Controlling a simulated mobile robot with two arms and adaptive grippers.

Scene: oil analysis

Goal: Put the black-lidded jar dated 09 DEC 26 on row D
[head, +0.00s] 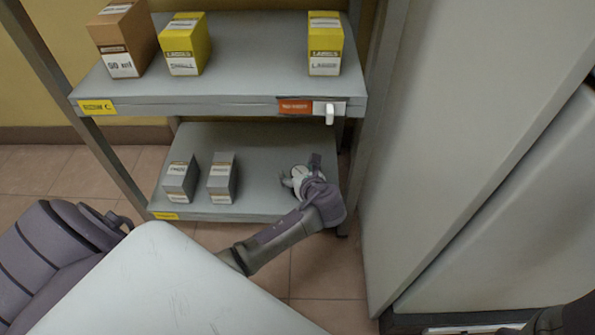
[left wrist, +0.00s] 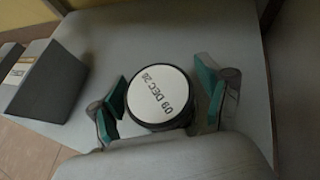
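The jar (left wrist: 160,95) shows from above in the left wrist view, with a dark rim and a white lid label reading 09 DEC 26. It is upright over the lower shelf (head: 262,150). My left gripper (head: 300,180) reaches over the right part of that shelf. In the left wrist view its teal-padded fingers (left wrist: 163,98) are spread on both sides of the jar, with narrow gaps. The lower shelf's yellow label (head: 166,215) is too small to read. My right gripper is not in view.
Two grey boxes (head: 181,180) (head: 222,178) stand on the left of the lower shelf. The upper shelf (head: 255,75), labelled with a C (head: 97,107), holds a brown box (head: 122,40) and yellow boxes (head: 185,45) (head: 325,45). A large pale cabinet (head: 470,120) bounds the right side.

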